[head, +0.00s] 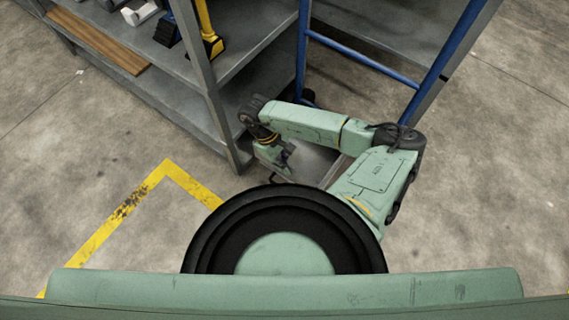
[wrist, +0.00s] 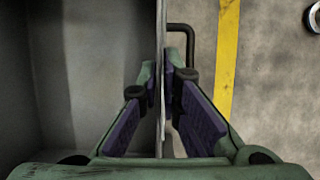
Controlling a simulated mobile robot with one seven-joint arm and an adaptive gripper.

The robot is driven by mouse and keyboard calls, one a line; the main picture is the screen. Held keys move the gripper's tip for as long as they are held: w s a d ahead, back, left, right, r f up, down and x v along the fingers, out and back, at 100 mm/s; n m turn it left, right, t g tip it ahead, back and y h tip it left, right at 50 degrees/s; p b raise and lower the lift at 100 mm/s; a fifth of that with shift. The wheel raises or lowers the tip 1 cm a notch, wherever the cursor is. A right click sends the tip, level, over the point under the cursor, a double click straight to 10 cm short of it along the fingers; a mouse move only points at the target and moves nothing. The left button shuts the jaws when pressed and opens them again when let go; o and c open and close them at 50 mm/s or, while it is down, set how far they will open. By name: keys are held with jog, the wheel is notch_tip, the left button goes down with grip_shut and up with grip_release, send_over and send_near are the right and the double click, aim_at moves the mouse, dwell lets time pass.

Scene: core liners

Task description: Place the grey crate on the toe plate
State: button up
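The grey crate (head: 312,160) is in the head view, low beside the shelf and partly hidden under my arm. In the wrist view its thin wall (wrist: 161,35) stands between my fingers, with the grey interior on the left and a black bar handle (wrist: 183,27) on the outer side. My gripper (wrist: 160,78) is closed on this wall, one purple-padded finger on each side. It also shows in the head view (head: 278,160). The blue hand truck frame (head: 362,62) stands behind my arm. Its toe plate cannot be made out; my arm and the crate cover that area.
A grey metal shelf (head: 215,85) stands close to the left of my gripper, with a yellow-and-black tool (head: 208,35) and a wooden board (head: 98,40) on it. A yellow floor line (head: 125,210) runs at front left. Open concrete lies on the right.

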jog(key=o, duration=0.4)
jog(key=shift+w+r, duration=0.1)
jog(key=shift+r, duration=0.35)
jog(key=v, duration=1.1)
jog(key=shift+a+r, duration=0.15)
jog(key=shift+r, duration=0.1)
